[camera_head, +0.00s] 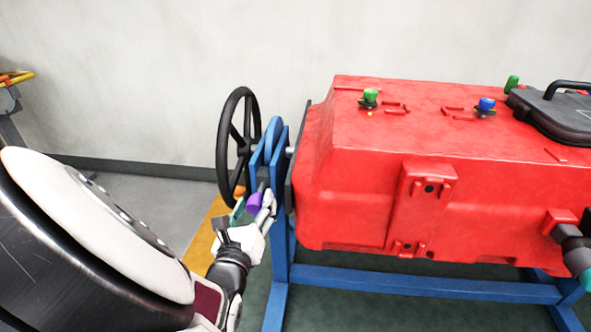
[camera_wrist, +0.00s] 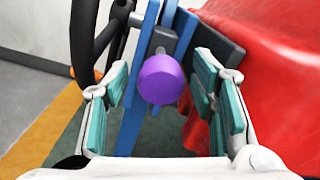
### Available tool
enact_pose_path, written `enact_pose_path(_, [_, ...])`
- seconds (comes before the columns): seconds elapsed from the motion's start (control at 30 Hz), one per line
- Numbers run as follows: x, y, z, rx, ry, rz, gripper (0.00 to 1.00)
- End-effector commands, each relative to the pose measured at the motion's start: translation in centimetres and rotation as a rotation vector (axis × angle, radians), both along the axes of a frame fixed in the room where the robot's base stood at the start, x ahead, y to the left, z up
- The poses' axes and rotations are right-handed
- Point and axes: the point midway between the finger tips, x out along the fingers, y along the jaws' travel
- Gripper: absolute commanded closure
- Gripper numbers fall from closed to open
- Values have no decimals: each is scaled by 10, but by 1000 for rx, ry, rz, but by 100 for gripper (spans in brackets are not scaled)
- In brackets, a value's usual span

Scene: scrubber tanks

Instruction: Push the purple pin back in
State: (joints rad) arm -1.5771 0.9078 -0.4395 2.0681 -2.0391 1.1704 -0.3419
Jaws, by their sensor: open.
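The purple pin (camera_wrist: 161,79) has a round purple knob and sits on the blue bracket (camera_wrist: 143,85) beside the red tank. In the wrist view it lies between the two teal-padded fingers of my gripper (camera_wrist: 162,108), with a gap on each side. In the head view the purple pin (camera_head: 254,202) shows just above my gripper (camera_head: 250,207), below the blue plates. A short metal shaft shows behind the knob. How deep the pin sits is hard to tell. My gripper is open around the knob and holds nothing.
A black handwheel (camera_head: 237,143) stands left of the bracket, close to my gripper. The red tank (camera_head: 440,170) fills the right on a blue frame (camera_head: 420,286). Green (camera_head: 370,97) and blue (camera_head: 486,105) knobs are on top. Floor shows at left.

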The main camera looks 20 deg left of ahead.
Motion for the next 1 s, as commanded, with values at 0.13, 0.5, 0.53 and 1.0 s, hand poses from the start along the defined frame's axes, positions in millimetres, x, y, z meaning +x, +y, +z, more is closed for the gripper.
enact_pose_path(0.13, [0, 0, 0, 0, 0, 1, 48])
enact_pose_path(0.5, [1, 0, 0, 0, 0, 0, 91])
enact_pose_path(0.53, [1, 0, 0, 0, 0, 0, 98])
enact_pose_path(1.0, [39, 8, 1, 1, 0, -3, 100])
